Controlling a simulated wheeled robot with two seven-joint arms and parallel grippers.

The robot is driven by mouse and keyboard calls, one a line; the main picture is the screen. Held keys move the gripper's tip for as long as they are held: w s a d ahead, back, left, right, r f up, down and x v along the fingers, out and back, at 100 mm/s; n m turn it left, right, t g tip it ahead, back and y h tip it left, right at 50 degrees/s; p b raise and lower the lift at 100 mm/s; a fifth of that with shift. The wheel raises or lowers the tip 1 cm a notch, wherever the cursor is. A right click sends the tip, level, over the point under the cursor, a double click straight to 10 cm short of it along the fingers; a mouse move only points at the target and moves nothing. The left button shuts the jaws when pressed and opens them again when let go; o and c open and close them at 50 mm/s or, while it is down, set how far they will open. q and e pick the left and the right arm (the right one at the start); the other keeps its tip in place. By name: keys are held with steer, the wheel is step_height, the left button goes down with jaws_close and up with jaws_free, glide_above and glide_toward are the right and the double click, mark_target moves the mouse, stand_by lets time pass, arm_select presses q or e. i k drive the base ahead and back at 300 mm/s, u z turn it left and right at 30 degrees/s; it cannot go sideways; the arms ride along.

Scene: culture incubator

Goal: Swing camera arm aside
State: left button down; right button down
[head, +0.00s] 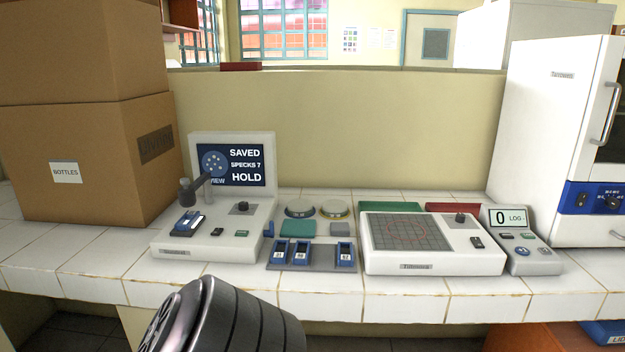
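The camera arm (197,184) stands on the left of a white viewer unit (190,244) on the tiled bench. It is a grey post with a bar reaching up and right, and its end overlaps the left part of the screen. The screen (248,165) reads SAVED, SPECKS 7 and HOLD. A blue cartridge (188,222) lies on the unit's deck just below the camera arm. A dark rounded arm link of mine shows at the bottom, in front of the bench and apart from the unit. Neither gripper is in view.
A rack (312,257) with several blue cartridges stands right of the unit. Beyond it are a white grid plate device (430,262), a counter reading 0 (508,217) and a white incubator (556,130). Cardboard boxes (90,190) stand close on the left. Bare tiles run along the front edge.

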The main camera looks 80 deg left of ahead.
mark_target(186, 194)
steer(key=k, duration=0.3)
steer(key=u, duration=2)
